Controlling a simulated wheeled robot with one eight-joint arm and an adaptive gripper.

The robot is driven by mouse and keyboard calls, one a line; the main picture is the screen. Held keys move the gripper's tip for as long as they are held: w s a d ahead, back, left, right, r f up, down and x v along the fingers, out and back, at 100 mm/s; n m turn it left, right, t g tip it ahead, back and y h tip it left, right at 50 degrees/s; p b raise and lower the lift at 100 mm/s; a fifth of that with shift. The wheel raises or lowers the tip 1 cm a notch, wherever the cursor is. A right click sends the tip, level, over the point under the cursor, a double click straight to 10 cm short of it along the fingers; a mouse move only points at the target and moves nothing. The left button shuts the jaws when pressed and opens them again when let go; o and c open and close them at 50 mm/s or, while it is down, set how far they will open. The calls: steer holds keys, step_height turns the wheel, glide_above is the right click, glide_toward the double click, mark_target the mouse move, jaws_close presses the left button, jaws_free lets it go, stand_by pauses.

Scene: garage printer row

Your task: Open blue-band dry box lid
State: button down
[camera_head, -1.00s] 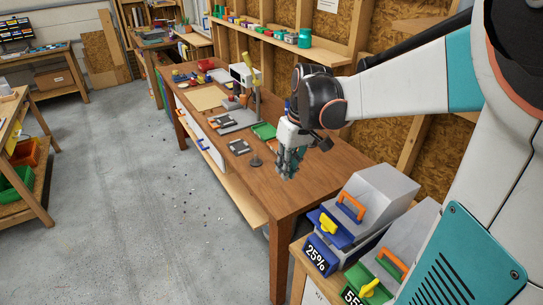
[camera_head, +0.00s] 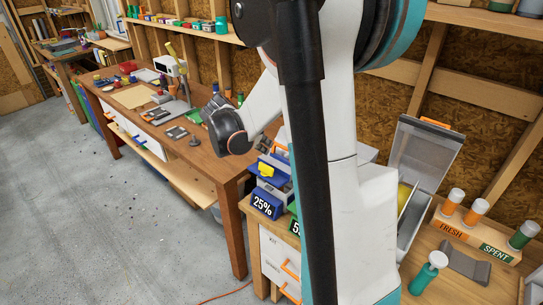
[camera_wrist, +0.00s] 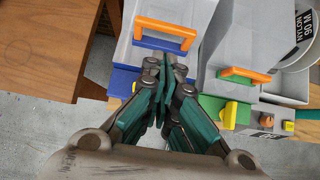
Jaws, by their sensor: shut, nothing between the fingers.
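The blue-band dry box (camera_head: 272,182) stands on the near bench in the head view, with a "25%" label and a yellow latch (camera_head: 265,170). My arm hides part of it. In the wrist view its grey lid (camera_wrist: 188,12) looks down, with an orange handle (camera_wrist: 165,30) above the blue band (camera_wrist: 152,43). The yellow latch shows only as a small piece left of my fingers. My gripper (camera_wrist: 165,62) is shut and empty, its tips over the blue band's front, below the handle in the picture. I cannot tell whether they touch. In the head view the fingers are hidden.
A green-band box (camera_wrist: 225,100) with an orange handle and yellow latch stands close on the right. Farther right, another box has its lid (camera_head: 425,150) raised. Sample holders (camera_head: 475,228) marked FRESH and SPENT stand beside it. A long wooden workbench (camera_head: 215,165) lies left.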

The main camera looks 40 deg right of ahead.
mark_target(281, 158)
steer(key=b+x, duration=0.1)
steer(key=x, duration=0.8)
steer(key=shift+d+f+b, duration=0.1)
steer(key=shift+f+b, duration=0.05)
steer(key=shift+b, duration=0.15)
steer(key=shift+d+r+p, duration=0.2)
steer(key=shift+r+p, duration=0.2)
steer(key=shift+r, duration=0.2)
steer(key=w+d+r+y+p, duration=0.1)
steer(key=d+r+y+p, duration=0.6)
steer(key=d+r, duration=0.7)
steer(key=shift+w+d+r+g+y+p, duration=0.15)
steer(key=shift+d+r+g+y+p, duration=0.2)
steer(key=shift+d+p, duration=1.05)
steer(key=shift+f, duration=0.1)
